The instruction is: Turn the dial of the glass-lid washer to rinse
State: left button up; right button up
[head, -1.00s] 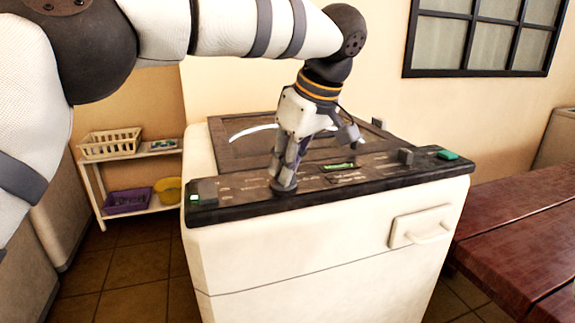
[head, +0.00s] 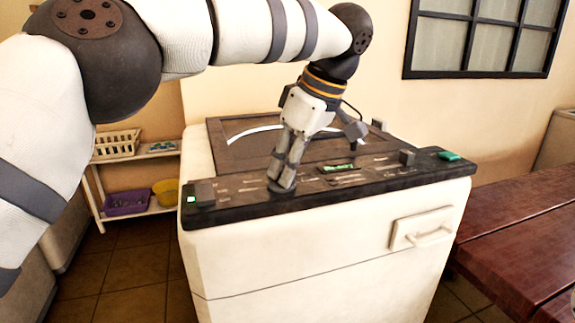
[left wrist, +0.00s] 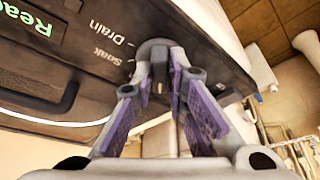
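The washer (head: 330,250) is a white top-loading box with a dark lid (head: 235,140) and a dark control panel (head: 235,205) along its front top edge. The round grey dial (left wrist: 155,46) is on the panel, with "Drain" and "Soak" printed beside it in the left wrist view. My left gripper (head: 283,183) points down at the dial. Its purple-padded fingers (left wrist: 161,72) are closed around the dial's raised grip. The fingers hide much of the dial, and I cannot read its setting.
A lit display (head: 337,168), a dark knob (head: 407,157) and a green button (head: 448,155) are also on the panel. A wooden table (head: 520,235) stands close on the right. A white shelf (head: 150,210) with baskets stands at the left.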

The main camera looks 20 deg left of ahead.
pick_arm(q)
jog(key=o, duration=0.3)
jog(key=v, duration=0.7)
jog(key=shift+r, duration=0.2)
